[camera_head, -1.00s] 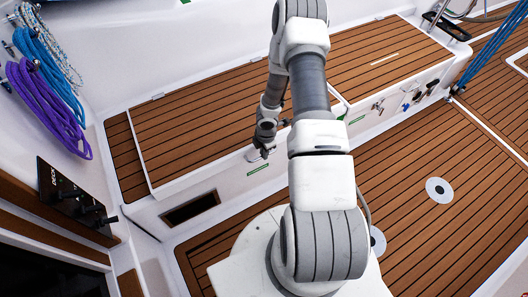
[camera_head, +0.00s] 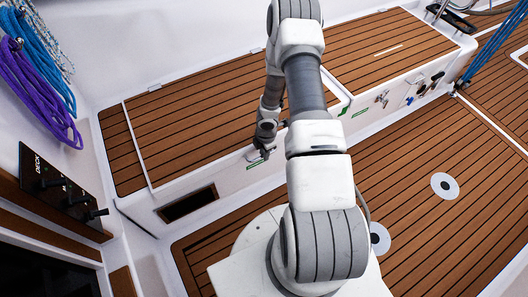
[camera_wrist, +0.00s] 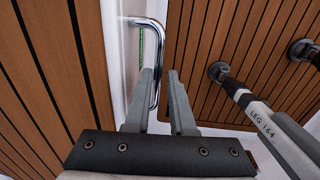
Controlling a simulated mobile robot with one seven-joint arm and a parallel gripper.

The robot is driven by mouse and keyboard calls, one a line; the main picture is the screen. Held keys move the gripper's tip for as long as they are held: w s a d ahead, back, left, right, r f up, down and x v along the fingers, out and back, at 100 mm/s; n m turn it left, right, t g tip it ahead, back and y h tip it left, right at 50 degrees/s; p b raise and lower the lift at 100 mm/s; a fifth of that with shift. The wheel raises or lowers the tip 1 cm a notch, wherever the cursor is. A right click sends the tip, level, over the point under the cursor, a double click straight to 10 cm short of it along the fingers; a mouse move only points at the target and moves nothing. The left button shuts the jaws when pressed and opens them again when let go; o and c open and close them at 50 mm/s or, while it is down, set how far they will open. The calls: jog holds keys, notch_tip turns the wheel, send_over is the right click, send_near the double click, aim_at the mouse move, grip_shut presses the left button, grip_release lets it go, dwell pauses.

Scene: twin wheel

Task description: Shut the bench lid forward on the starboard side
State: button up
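The bench lid (camera_head: 190,125) is a teak-planked panel with a white rim. It lies about flat on the bench in the head view; I cannot tell whether it is fully down. In the wrist view a teak panel (camera_wrist: 55,60) fills the left side, with a bent chrome handle (camera_wrist: 153,45) at its edge. My gripper (camera_wrist: 162,75) is open, with a gap between its fingertips. The handle's lower end lies at or behind that gap; I cannot tell whether it touches a finger. In the head view my gripper (camera_head: 262,155) is small, close against the bench front.
A dark rectangular opening (camera_head: 188,203) is in the bench front. Another teak bench top (camera_head: 385,45) continues to the right. The teak floor (camera_head: 410,160) is largely clear. Purple rope (camera_head: 35,90) hangs at left above a black switch panel (camera_head: 55,185). A grey bar marked LEG 164 (camera_wrist: 265,120) crosses the wrist view.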

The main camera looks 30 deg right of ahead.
jog(key=shift+o, duration=1.4)
jog(key=shift+r, duration=0.1)
notch_tip(320, 180, up, 17)
jog(key=s+p, duration=0.1)
jog(key=p, duration=0.7)
jog(key=shift+s+p, duration=0.25)
jog(key=shift+p, duration=0.05)
jog(key=shift+r, duration=0.1)
